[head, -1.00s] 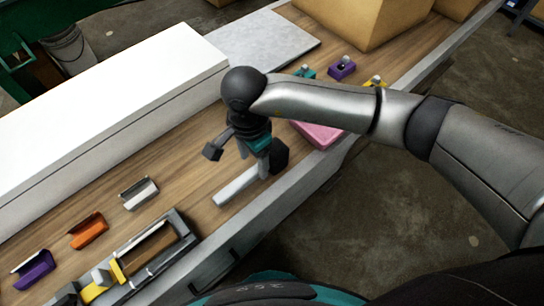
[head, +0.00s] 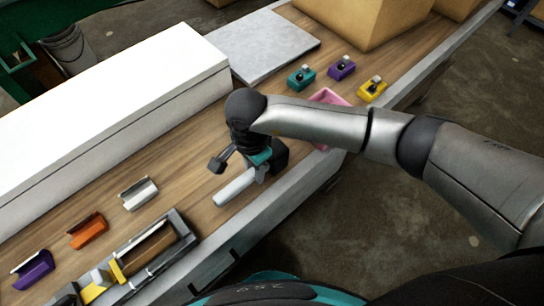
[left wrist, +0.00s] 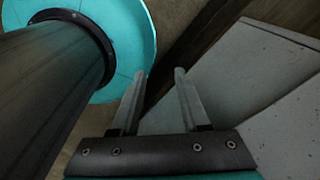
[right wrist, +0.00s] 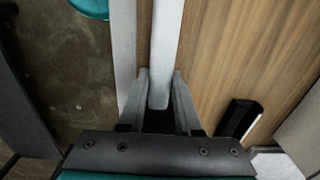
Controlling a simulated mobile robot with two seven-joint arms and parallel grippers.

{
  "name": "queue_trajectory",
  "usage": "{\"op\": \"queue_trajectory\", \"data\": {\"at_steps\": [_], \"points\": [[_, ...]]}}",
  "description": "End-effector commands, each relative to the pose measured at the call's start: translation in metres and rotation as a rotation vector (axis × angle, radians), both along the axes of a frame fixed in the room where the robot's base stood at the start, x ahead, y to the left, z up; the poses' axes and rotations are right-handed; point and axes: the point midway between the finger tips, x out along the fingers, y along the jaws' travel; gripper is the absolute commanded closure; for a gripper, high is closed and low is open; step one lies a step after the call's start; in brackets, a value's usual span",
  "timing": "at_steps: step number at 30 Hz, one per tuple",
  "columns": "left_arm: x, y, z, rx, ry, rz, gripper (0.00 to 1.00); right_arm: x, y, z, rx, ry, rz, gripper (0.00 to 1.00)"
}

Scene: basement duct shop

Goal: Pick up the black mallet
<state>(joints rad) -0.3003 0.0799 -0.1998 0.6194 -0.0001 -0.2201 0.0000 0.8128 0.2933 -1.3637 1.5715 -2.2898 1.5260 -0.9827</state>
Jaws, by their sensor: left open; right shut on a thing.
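The black mallet has a dark head (head: 280,156) and a pale grey handle (head: 236,188). It lies along the front edge of the wooden bench top. My right gripper (head: 261,170) comes down over it from above and is shut on the handle close to the head. In the right wrist view the handle (right wrist: 160,45) runs between the two fingers (right wrist: 161,76); the head is mostly hidden there. My left gripper (left wrist: 160,74) is open and empty. It is seen only in the left wrist view, away from the mallet.
A long white box (head: 110,105) lines the back of the bench. A metal frame (head: 150,250) and white, orange and purple clips lie to the left. A pink tray (head: 328,97), small teal, purple and yellow items (head: 372,88) and cardboard boxes (head: 365,25) are to the right.

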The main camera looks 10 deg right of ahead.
Motion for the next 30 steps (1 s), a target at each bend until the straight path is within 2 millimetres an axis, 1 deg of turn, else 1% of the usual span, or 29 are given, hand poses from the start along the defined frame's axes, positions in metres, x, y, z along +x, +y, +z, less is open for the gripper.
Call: {"op": "queue_trajectory", "data": {"at_steps": [1, 3, 5, 23, 26, 30], "points": [[0.000, 0.000, 0.000, 0.000, 0.000, 0.000, 0.55, 0.000, 0.000, 0.000, 0.000, 0.000, 0.000, 0.86], [0.000, 0.000, 0.000, 0.000, 0.000, 0.000, 0.55, 0.000, 0.000, 0.000, 0.000, 0.000, 0.000, 0.94], [0.000, 0.000, 0.000, 0.000, 0.000, 0.000, 0.55, 0.000, 0.000, 0.000, 0.000, 0.000, 0.000, 1.00], [0.000, 0.000, 0.000, 0.000, -0.001, 0.000, 0.55, 0.001, 0.000, 0.001, 0.000, -0.002, 0.000, 1.00], [0.000, 0.000, 0.001, 0.000, -0.001, 0.000, 0.55, 0.001, 0.000, 0.005, 0.002, -0.002, 0.000, 1.00], [0.001, 0.000, 0.003, 0.000, -0.001, 0.000, 0.55, 0.002, 0.000, 0.019, 0.002, -0.004, -0.001, 1.00]]}}
